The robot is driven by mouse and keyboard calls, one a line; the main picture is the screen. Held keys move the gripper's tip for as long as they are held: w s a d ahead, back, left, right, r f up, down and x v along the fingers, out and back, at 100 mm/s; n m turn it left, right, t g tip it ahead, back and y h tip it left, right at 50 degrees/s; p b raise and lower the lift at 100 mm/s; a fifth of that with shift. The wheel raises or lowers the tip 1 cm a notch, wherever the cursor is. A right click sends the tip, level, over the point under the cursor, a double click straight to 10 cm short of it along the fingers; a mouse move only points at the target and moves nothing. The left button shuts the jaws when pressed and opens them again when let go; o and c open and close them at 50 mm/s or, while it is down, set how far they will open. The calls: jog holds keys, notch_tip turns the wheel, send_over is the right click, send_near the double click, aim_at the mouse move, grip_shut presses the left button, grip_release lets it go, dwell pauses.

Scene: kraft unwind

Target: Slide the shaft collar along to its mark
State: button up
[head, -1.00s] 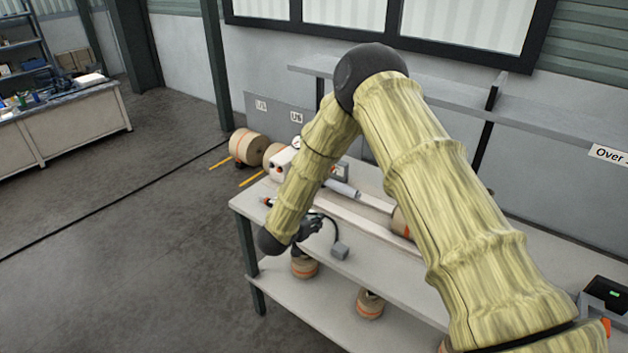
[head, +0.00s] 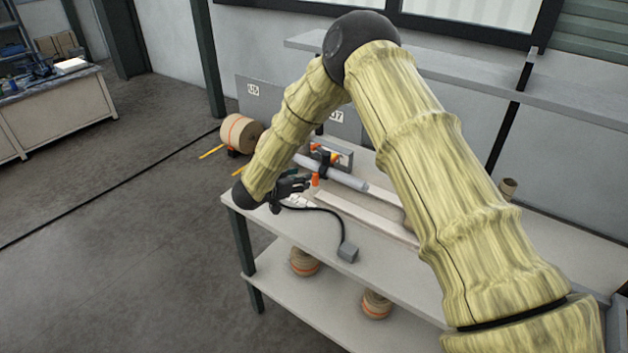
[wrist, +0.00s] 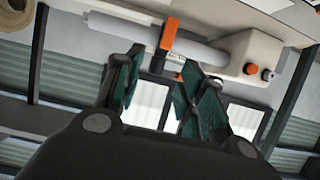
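The shaft (head: 347,178) is a light grey rod lying above the bench top; it also shows across the top of the wrist view (wrist: 205,51). The shaft collar (head: 325,164) looks like a dark ring around the rod with an orange part; in the wrist view the orange part (wrist: 168,34) crosses the rod. My gripper (head: 302,184) is just on the near side of the shaft. In the wrist view my gripper (wrist: 162,58) has its dark green fingers spread, with the collar ahead of the gap. It appears to hold nothing. I cannot make out the mark.
A pale housing (wrist: 257,53) with an orange knob stands at one shaft end. A grey block (head: 347,252) with a black cable lies on the bench (head: 395,283) near its front edge. A kraft roll (head: 241,132) is beyond the bench. Several rolls sit on the lower shelf.

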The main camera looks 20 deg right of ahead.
aim_at(314, 177)
jog(key=p+x, duration=0.1)
jog(key=x, duration=0.3)
jog(key=f+p+x, duration=0.1)
jog(key=x, duration=0.3)
jog(key=a+x, duration=0.1)
jog(key=x, duration=0.3)
jog(key=shift+w+d+f+p, duration=0.15)
jog(key=shift+w+f+p, duration=0.1)
jog(key=shift+p, duration=0.15)
grip_shut()
